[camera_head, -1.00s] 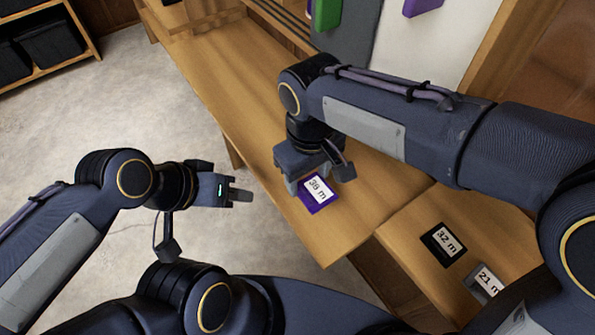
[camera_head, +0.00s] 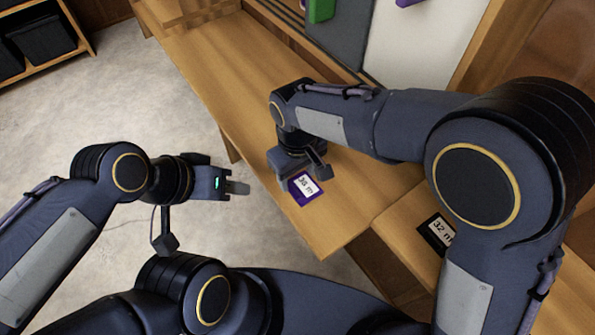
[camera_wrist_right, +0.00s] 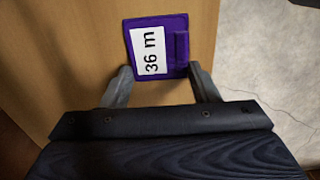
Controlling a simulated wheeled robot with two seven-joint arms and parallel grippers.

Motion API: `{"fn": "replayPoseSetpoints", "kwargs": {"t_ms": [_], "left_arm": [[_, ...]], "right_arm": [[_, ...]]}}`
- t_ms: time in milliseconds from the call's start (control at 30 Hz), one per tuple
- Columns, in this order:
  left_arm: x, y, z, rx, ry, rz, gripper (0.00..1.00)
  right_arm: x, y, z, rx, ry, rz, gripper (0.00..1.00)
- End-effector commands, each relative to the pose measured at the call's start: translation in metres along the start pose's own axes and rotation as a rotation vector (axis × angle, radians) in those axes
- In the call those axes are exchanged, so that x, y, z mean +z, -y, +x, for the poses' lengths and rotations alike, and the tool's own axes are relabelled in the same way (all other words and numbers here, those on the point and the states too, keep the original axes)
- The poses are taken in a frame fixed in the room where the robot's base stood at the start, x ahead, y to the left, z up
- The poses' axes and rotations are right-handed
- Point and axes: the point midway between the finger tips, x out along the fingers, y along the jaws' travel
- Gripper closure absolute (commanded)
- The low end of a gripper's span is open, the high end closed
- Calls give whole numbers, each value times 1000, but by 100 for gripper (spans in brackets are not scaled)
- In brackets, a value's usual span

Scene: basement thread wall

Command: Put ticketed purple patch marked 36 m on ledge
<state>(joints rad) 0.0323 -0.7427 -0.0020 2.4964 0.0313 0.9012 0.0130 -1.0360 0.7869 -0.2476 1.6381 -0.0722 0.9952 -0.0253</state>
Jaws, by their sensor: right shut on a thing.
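The purple patch (camera_head: 304,189) carries a white ticket reading 36 m. It is at the wooden bench (camera_head: 345,215), near its front edge. In the right wrist view the patch (camera_wrist_right: 158,47) shows its ticket and a raised purple bar, over wood with the floor to the right. My right gripper (camera_wrist_right: 160,78) is shut on the patch, one finger at each side of its near end. I cannot tell if the patch touches the wood. I cannot tell which surface is the ledge.
A black patch marked 32 m (camera_head: 436,232) lies on a lower wooden surface at the right, partly behind my right arm. A green piece (camera_head: 321,10) and a purple piece (camera_head: 408,2) are on the wall panels at the top. Dark bins (camera_head: 45,38) stand on a shelf at far left.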

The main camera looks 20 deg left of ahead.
Motion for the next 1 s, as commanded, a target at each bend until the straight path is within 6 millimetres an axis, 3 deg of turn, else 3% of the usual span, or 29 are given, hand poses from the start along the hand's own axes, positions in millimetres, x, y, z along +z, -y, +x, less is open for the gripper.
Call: {"fn": "replayPoseSetpoints", "kwargs": {"t_ms": [33, 67, 233, 467, 633, 1000], "left_arm": [[1, 1, 2, 0, 0, 0, 64], [1, 1, 2, 0, 0, 0, 64], [1, 0, 1, 0, 0, 0, 64], [0, 0, 1, 0, 0, 0, 64], [0, 0, -1, 0, 0, 0, 64], [-2, -2, -3, 0, 0, 0, 64]], "right_arm": [[0, 0, 3, 0, 1, 0, 66], [0, 0, 3, 0, 1, 0, 44], [0, 0, 2, 0, 1, 0, 23], [0, 0, 2, 0, 1, 0, 23], [0, 0, -9, 0, -2, 0, 23], [-1, 0, -85, 0, -5, 0, 23]]}}
